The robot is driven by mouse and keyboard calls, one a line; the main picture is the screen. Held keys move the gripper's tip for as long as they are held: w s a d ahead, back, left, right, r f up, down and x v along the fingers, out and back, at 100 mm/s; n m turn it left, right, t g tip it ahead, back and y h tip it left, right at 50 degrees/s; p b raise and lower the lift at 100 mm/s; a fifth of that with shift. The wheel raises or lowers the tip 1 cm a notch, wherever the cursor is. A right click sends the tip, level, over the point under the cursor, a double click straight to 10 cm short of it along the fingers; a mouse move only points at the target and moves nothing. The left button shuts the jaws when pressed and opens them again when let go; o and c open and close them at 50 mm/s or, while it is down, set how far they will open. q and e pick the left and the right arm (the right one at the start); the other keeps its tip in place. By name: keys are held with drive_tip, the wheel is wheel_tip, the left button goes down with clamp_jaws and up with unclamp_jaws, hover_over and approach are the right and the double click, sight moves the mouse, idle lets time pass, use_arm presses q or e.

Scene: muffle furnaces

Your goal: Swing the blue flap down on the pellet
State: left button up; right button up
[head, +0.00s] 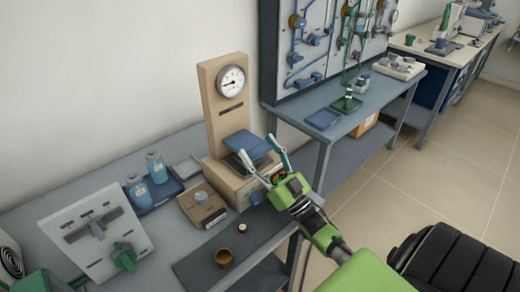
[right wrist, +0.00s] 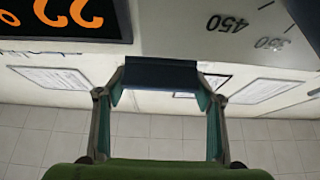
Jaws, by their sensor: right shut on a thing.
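The blue flap (head: 247,145) is on a tan press-like stand (head: 226,115) with a round gauge (head: 231,82). It looks slightly tilted, raised above the stand's base. My right gripper (head: 262,149) has its two fingers on either side of the flap and is shut on it. In the right wrist view, a dark blue edge of the flap (right wrist: 160,73) spans between the fingertips. I cannot make out the pellet; the area under the flap is hidden by the flap and fingers. My left gripper is not in view.
A second bench (head: 375,103) with a blue tray (head: 323,119) stands to the right.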

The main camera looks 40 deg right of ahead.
drive_tip(key=shift+f+h, duration=0.3)
drive_tip(key=shift+f, duration=0.05)
drive_tip(key=o, duration=1.6)
drive_tip(key=shift+w, duration=0.2)
drive_tip(key=shift+r, duration=0.1)
drive_tip(key=shift+r, duration=0.1)
wheel_tip(320, 180, up, 10)
drive_tip(key=shift+f, duration=0.1)
drive_tip(key=shift+f, duration=0.1)
